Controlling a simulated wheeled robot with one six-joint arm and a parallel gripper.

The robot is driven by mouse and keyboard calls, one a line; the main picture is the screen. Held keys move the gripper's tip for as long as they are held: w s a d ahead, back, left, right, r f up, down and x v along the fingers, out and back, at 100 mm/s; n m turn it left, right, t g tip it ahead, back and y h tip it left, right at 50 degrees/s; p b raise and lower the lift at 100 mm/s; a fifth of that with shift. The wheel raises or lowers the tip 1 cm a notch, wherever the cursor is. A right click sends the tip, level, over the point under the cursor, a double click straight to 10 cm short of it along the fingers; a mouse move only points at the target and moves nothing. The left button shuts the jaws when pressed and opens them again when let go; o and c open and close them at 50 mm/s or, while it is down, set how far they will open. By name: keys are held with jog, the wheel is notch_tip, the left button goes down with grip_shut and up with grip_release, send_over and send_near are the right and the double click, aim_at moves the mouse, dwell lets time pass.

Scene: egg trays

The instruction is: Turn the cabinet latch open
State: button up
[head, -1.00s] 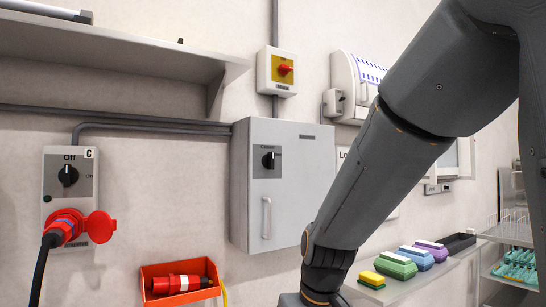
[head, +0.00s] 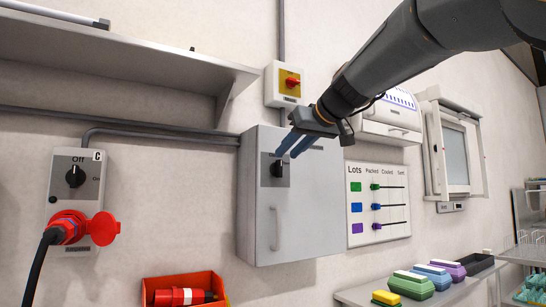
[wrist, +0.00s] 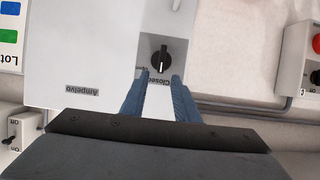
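The grey cabinet (head: 305,215) hangs on the wall in the middle of the head view. Its latch, a black rotary knob (head: 277,168) on a grey plate, sits at the upper left of the door. The knob also shows in the wrist view (wrist: 161,60), close to the word "Closed". My gripper (head: 287,146) reaches in from the upper right, its blue fingers pointing at the knob. In the wrist view the open fingers (wrist: 160,78) stand apart with the knob just beyond or between their tips. I cannot tell if they touch it. The door looks shut.
A red and yellow switch (head: 284,84) is above the cabinet. An Off switch with a red plug (head: 75,230) is at left. A Lots board (head: 378,205) hangs at right. A red bin (head: 183,282) is below. A shelf (head: 120,50) juts out at upper left.

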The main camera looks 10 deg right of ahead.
aim_at(279, 169)
jog(key=shift+x, duration=1.75)
grip_shut()
